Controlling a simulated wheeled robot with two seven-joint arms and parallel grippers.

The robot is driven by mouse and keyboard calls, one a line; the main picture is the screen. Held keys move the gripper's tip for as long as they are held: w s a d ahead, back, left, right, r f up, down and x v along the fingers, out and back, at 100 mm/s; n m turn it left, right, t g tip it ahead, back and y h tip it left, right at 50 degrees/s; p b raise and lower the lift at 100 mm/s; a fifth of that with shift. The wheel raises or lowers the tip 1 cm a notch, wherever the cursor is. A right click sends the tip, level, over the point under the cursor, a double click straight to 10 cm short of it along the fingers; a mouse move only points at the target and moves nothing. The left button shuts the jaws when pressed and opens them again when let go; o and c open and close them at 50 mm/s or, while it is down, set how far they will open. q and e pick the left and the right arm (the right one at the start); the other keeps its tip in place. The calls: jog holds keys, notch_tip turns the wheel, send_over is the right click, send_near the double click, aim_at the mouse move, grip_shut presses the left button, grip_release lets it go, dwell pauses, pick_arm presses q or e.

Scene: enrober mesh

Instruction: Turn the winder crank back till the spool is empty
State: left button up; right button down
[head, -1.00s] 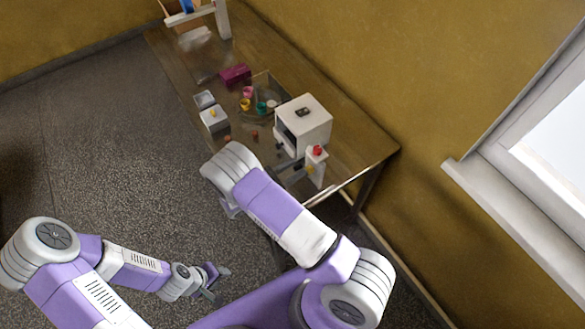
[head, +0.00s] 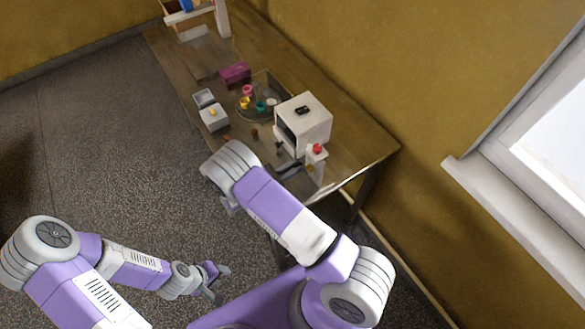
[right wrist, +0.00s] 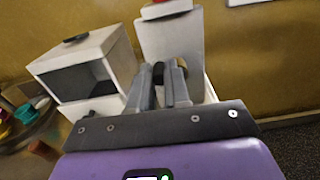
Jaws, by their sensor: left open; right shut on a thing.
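A white post with a red top (head: 317,150) stands beside a white box-shaped machine (head: 305,122) at the table's near end. My right gripper (right wrist: 158,86) is shut on a small dark knob (right wrist: 158,72) in front of the post, which seems to be the crank's handle. In the head view my right arm partly covers this place, and the crank's shape is unclear. I cannot make out the spool or whether anything is wound on it. My left gripper (head: 217,283) is open and empty, low over the floor, away from the table.
The table (head: 355,150) runs along the wall.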

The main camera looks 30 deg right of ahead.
aim_at(302, 173)
jog(key=n, duration=0.2)
jog(key=f+n+b, duration=0.1)
jog(key=n, duration=0.2)
jog(key=shift+w+f+n, duration=0.15)
jog(key=shift+w+n, duration=0.15)
jog(key=shift+w, duration=0.1)
jog(key=n, duration=0.2)
jog(key=f+n+b, duration=0.1)
jog(key=n, duration=0.2)
jog(key=shift+f, duration=0.15)
jog(key=n, duration=0.2)
jog(key=f+n, duration=0.1)
jog(key=n, duration=0.3)
jog(key=shift+s+f+n, duration=0.2)
jog(key=shift+s+n, duration=0.05)
jog(key=shift+n, duration=0.05)
jog(key=n, duration=0.4)
jog(key=s+n, duration=0.1)
jog(key=shift+f+n, duration=0.35)
jog(key=shift+n, duration=0.05)
jog(key=shift+s, duration=0.1)
jog(key=c, duration=1.1)
grip_release()
